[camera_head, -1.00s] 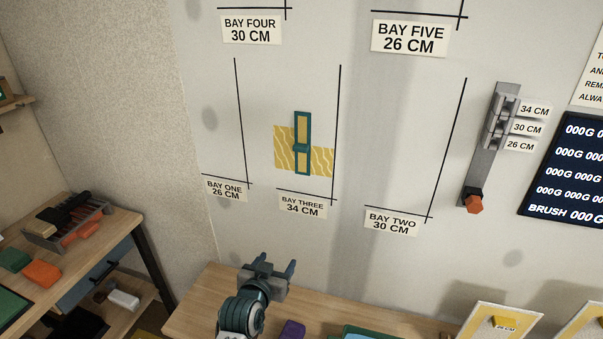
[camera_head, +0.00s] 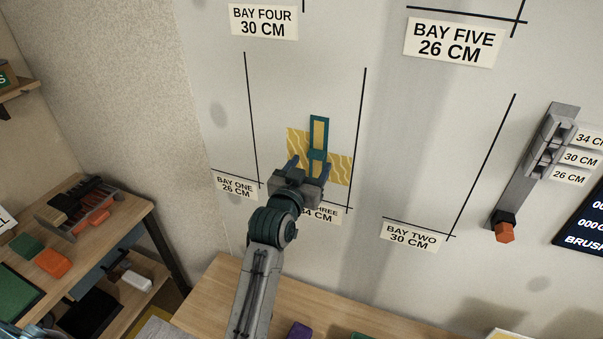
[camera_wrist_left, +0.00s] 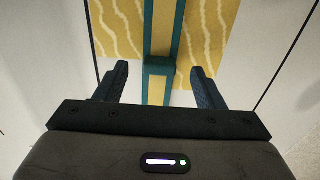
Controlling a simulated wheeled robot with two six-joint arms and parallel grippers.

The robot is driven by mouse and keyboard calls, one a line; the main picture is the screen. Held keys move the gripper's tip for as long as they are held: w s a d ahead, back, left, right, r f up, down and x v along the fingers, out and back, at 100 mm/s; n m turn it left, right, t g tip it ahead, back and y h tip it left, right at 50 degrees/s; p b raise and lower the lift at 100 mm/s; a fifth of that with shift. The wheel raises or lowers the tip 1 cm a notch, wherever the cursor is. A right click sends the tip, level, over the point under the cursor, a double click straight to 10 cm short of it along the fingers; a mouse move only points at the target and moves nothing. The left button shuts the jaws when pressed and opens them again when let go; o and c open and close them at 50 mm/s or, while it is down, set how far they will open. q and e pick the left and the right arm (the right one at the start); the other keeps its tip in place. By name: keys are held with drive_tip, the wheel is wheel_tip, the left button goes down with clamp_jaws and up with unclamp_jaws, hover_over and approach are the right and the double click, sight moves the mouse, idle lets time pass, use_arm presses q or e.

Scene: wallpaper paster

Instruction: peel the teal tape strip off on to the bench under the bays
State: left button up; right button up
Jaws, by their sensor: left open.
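The teal tape strip (camera_head: 317,155) is a narrow upright teal outline with a yellow middle and a teal crossbar. It lies over a yellow wavy-patterned paper piece (camera_head: 340,171) on the wall in bay three. My left gripper (camera_head: 309,167) is open and empty at the strip's lower part, below the crossbar. In the left wrist view the crossbar (camera_wrist_left: 158,67) shows centred between and just beyond the open fingers (camera_wrist_left: 160,78). Contact cannot be told. My gripper hides the strip's lower end in the head view. The bench (camera_head: 215,300) runs below the bays. My right gripper is not in view.
Black lines and bay labels mark the wall; my gripper partly covers the bay three label (camera_head: 327,214). A grey holder with an orange knob (camera_head: 504,232) is at right. A purple object (camera_head: 298,332) lies on the bench. A cluttered side table (camera_head: 110,235) stands left.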

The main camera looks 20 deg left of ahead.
sight(314, 159)
use_arm(q)
drive_tip(key=w, duration=0.3)
drive_tip(key=shift+p, duration=0.4)
drive_tip(key=shift+w, duration=0.15)
drive_tip(key=c, duration=1.1)
drive_tip(key=shift+o, duration=0.2)
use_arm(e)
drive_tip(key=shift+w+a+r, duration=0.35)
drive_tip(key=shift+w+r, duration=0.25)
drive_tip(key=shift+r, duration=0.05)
use_arm(q)
drive_tip(key=shift+s, duration=0.2)
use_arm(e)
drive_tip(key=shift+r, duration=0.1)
use_arm(q)
drive_tip(key=shift+s, duration=0.15)
drive_tip(key=shift+s+p, duration=0.5)
drive_tip(key=shift+s, duration=0.35)
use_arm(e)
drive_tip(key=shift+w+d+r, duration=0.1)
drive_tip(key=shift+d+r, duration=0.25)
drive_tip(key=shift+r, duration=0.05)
use_arm(q)
drive_tip(key=shift+s, duration=0.1)
